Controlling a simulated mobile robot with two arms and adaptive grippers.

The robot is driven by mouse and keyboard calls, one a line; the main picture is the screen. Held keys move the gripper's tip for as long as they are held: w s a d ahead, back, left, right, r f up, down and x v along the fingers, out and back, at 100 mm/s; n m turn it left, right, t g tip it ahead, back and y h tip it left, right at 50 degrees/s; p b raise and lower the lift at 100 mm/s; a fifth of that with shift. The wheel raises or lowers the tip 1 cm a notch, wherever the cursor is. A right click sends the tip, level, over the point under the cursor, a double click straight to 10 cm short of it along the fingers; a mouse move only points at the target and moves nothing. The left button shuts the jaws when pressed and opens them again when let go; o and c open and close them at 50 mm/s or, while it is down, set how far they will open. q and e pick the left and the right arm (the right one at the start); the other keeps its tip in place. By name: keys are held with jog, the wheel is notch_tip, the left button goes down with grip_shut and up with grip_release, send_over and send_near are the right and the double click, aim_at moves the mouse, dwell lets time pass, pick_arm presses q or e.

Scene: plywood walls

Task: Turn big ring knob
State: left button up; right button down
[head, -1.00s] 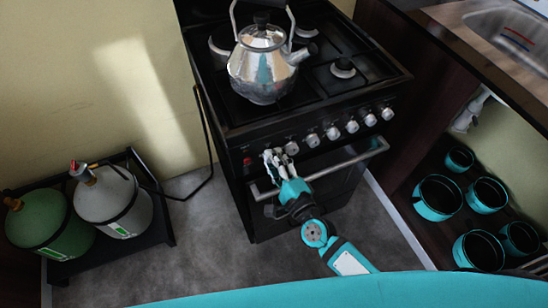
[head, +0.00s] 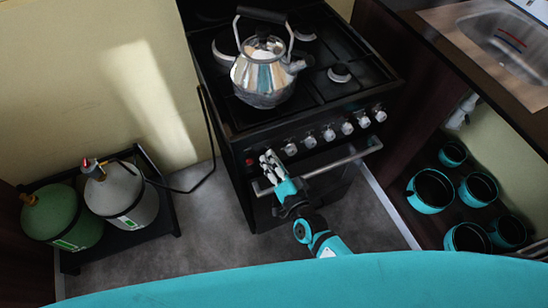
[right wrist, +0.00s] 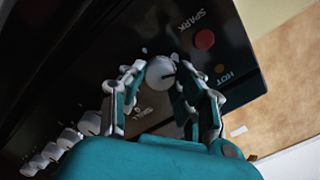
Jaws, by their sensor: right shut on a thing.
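The stove's front panel carries a row of silver knobs (head: 329,135). The leftmost knob (right wrist: 161,73), beside a red button (right wrist: 205,39) marked SPARK, sits between the fingers of my right gripper (right wrist: 158,88) in the right wrist view. My right gripper is shut on this knob. In the head view my right gripper (head: 269,160) is at the panel's left end, and its fingers hide most of that knob. I cannot read which burner this knob serves. My left gripper is not in view.
A shiny kettle (head: 262,78) stands on the hob. The oven handle (head: 335,163) runs just below the knobs. Green (head: 62,222) and grey (head: 118,196) gas cylinders stand on a rack at left. Teal pots (head: 430,190) fill a shelf at right.

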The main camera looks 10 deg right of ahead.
jog(key=shift+n+h+p, duration=0.3)
jog(key=shift+n+p, duration=0.45)
jog(key=shift+n, duration=1.05)
jog(key=c, duration=1)
grip_release()
jog(key=shift+o, duration=0.2)
jog(key=v, duration=1.2)
